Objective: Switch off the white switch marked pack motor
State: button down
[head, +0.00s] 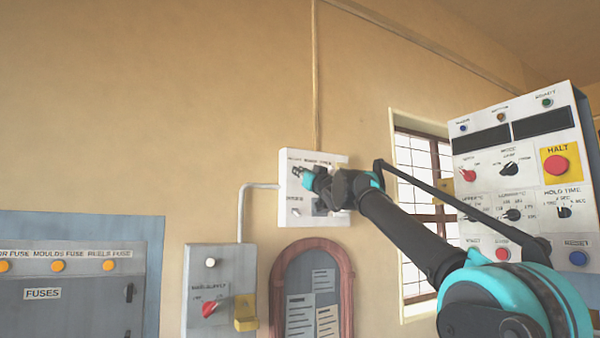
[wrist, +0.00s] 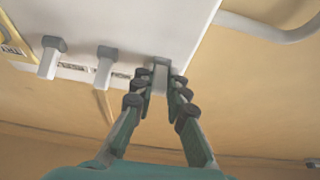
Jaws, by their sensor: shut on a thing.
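A white switch box (head: 286,207) hangs on the wall in the head view, with a row of labels along its top, too small to read surely. In the wrist view the box (wrist: 140,25) carries a row of white switches with grey bases. My gripper (wrist: 160,82) is shut on the switch at the right end of that row (wrist: 159,76), its fingers on both sides of it. Two others, a middle switch (wrist: 104,68) and an end switch (wrist: 49,60), stand free to its left. In the head view my gripper (head: 302,173) is at the box's upper left and hides part of it.
A grey conduit (head: 258,186) runs from the box to a supply box (head: 223,260) with a red knob below left. A framed notice board (head: 345,275) is below. A control panel (head: 512,180) stands at right, and a fuse cabinet (head: 80,290) at far left.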

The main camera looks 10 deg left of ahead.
jog(key=t+y, duration=0.1)
jog(key=f+t+y, duration=0.1)
jog(key=t, duration=0.1)
jog(key=shift+w+a+f, duration=0.1)
jog(key=shift+w+a, duration=0.05)
jog(key=shift+w, duration=0.05)
jog(key=c, duration=1.5)
grip_release()
jog(key=shift+c, duration=0.2)
jog(key=shift+s+f, duration=0.1)
jog(key=v, duration=1.1)
jog(key=shift+f, duration=0.4)
jog(key=shift+s, duration=0.1)
